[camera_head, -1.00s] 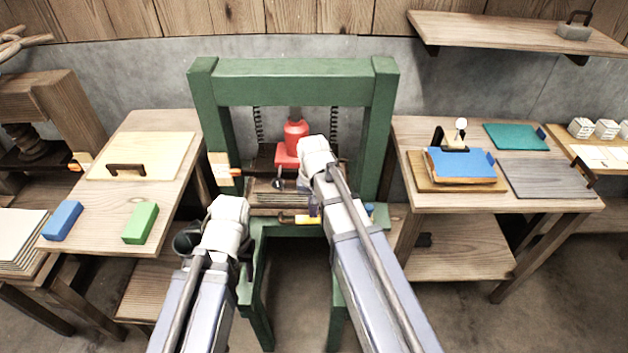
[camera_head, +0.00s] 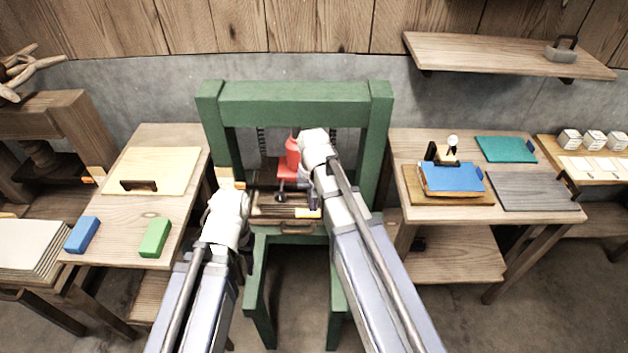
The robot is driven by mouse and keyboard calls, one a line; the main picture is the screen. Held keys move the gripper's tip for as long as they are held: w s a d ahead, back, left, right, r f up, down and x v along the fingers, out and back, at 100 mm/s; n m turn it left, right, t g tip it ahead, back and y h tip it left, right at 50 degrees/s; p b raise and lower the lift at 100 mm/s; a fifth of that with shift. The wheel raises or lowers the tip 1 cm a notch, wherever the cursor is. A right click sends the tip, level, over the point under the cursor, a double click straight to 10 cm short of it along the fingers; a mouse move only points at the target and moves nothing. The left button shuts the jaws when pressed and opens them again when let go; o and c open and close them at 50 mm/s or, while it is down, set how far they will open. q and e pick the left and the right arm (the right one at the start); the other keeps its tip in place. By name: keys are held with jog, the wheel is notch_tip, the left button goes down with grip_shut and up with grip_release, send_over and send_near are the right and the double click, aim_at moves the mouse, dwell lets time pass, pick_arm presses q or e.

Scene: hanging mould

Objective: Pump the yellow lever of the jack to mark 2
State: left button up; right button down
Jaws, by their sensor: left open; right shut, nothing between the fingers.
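The red jack (camera_head: 292,152) stands inside the green press frame (camera_head: 290,104), partly covered by my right arm. A yellow piece, apparently the lever (camera_head: 307,213), shows low in front of the jack, beside my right wrist; most of it is hidden. My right gripper (camera_head: 306,192) is in front of the jack, shut and empty, its fingers mostly hidden by its wrist. I cannot tell whether it touches the lever. My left gripper (camera_head: 232,196) is open at the frame's left post, its fingers largely hidden. An orange pointer (camera_head: 238,185) shows there; I cannot read mark numbers.
A left table (camera_head: 185,215) holds a board with a handle, a blue block (camera_head: 82,235) and a green block (camera_head: 155,237). A right table (camera_head: 440,215) holds a blue-topped stack (camera_head: 452,178) and flat plates. Both tables stand close beside the press.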

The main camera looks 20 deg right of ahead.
notch_tip(320, 180, up, 3)
jog(key=shift+f+p, duration=0.1)
jog(key=shift+p, duration=0.7)
pick_arm(q)
notch_tip(320, 180, up, 3)
jog(key=shift+f, duration=0.2)
pick_arm(e)
jog(key=shift+f, duration=0.15)
pick_arm(q)
jog(key=shift+f, duration=0.1)
notch_tip(320, 180, down, 9)
jog(key=b, duration=0.9)
pick_arm(e)
notch_tip(320, 180, down, 9)
jog(key=shift+f, duration=0.1)
pick_arm(q)
notch_tip(320, 180, up, 9)
jog(key=p, duration=0.8)
jog(key=shift+p, duration=0.35)
pick_arm(e)
notch_tip(320, 180, up, 9)
jog(key=shift+r, duration=0.2)
pick_arm(q)
notch_tip(320, 180, up, 6)
jog(key=p, duration=0.6)
pick_arm(e)
notch_tip(320, 180, up, 6)
jog(key=shift+f, duration=0.1)
